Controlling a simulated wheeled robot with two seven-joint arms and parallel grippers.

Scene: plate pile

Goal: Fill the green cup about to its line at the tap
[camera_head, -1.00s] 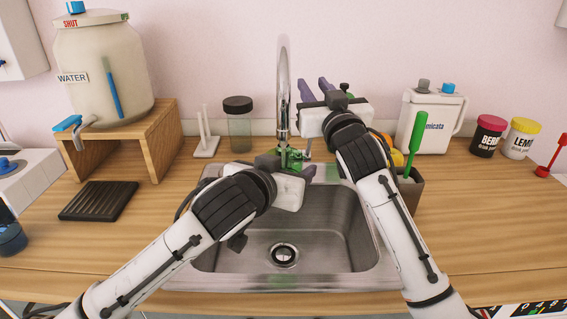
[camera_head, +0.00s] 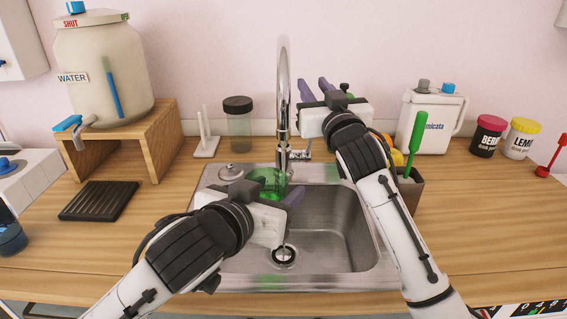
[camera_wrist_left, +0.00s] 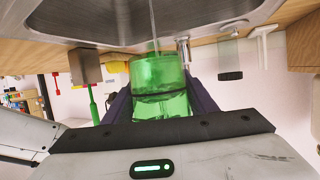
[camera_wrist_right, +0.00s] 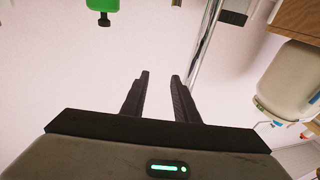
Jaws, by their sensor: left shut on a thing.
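The green see-through cup (camera_head: 266,184) is over the back left part of the sink, just below and in front of the chrome tap (camera_head: 283,95). My left gripper (camera_head: 284,198) is shut on the cup (camera_wrist_left: 160,75). In the left wrist view, which is upside down, a dark band rings the cup. A thin pale line like a water stream runs between cup and sink there; I cannot tell whether it enters or passes the cup. The fill level is unclear. My right gripper (camera_head: 318,90) is open and empty, right of the tap; its fingers are apart in its wrist view (camera_wrist_right: 160,80).
The steel sink (camera_head: 340,235) has free room at right. A water tank (camera_head: 85,90) stands on a wooden stand (camera_head: 165,140) at left. A lidded jar (camera_head: 239,130) is behind the sink. A caddy with a green brush (camera_head: 415,140) is right of it.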

